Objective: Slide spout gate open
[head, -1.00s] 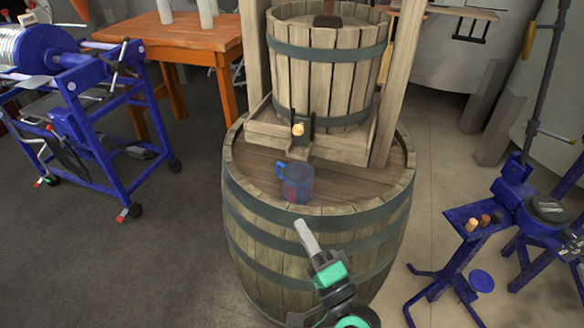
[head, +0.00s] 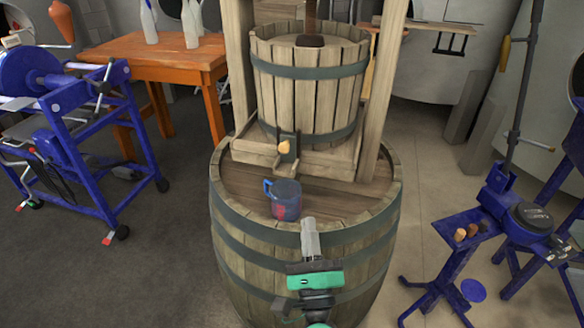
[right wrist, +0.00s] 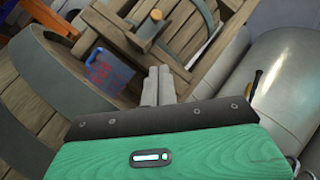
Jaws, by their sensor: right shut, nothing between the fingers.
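The spout gate is a dark plate (head: 289,141) with a round light wooden knob (head: 283,147), on the front of the press tray (head: 255,146) below the slatted basket. The knob also shows in the right wrist view (right wrist: 156,15). A blue see-through mug (head: 284,199) with something red in it stands on the barrel top below the spout; it also shows in the right wrist view (right wrist: 108,72). My right gripper (head: 309,224) is shut and empty, in front of the barrel's near rim, below and to the right of the mug, apart from the knob. My left gripper is not in view.
The press stands on a wooden barrel (head: 305,255). An orange table (head: 150,55) with bottles and a blue wheeled machine (head: 85,130) stand at left. A blue stand (head: 455,245) with several corks is at right. The barrel top right of the mug is clear.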

